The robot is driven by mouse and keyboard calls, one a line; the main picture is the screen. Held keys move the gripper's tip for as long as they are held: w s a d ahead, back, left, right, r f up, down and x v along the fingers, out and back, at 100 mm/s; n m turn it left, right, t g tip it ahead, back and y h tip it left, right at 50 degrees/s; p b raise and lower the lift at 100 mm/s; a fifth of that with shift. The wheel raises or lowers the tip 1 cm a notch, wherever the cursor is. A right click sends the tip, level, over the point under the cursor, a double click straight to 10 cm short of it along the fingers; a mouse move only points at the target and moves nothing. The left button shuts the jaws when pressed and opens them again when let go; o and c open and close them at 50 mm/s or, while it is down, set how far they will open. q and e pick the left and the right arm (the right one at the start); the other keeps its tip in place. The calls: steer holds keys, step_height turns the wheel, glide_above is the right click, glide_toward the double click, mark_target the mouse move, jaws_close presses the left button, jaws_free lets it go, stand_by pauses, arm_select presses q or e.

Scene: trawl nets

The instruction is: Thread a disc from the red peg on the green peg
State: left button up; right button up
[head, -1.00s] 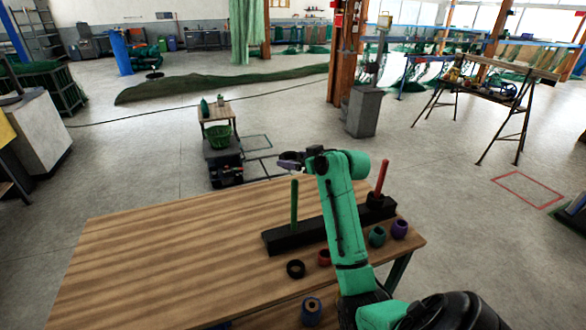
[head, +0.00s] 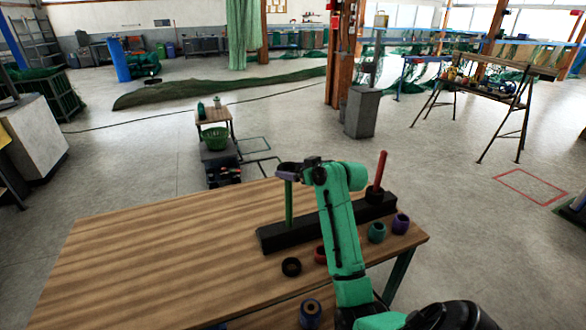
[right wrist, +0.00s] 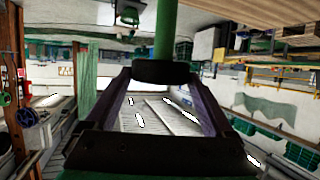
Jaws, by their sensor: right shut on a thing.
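The green peg (head: 289,206) stands upright at the left end of a black base bar (head: 290,236). The red peg (head: 379,169) stands at the bar's right end, leaning slightly, with a dark piece (head: 376,194) around its foot. My right gripper (head: 288,172) is at the green peg's top, shut on a black disc (right wrist: 162,72). In the right wrist view, which is upside down, the green peg (right wrist: 166,30) meets the disc between the fingertips. I cannot tell whether the peg's tip is inside the disc's hole. My left gripper is not in view.
On the wooden table (head: 160,260) lie a black ring (head: 291,267), a red ring (head: 320,255), a teal ring (head: 377,232), a purple ring (head: 400,223) and a blue spool (head: 310,313). The table's left part is clear. My right arm partly covers the bar.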

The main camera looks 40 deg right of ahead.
steer(key=shift+a+f, duration=0.1)
steer(key=shift+f, duration=0.25)
steer(key=o, duration=1.2)
steer(key=shift+s, duration=0.3)
steer(key=b+v, duration=0.3)
steer(key=v, duration=1.1)
steer(key=shift+r, duration=0.15)
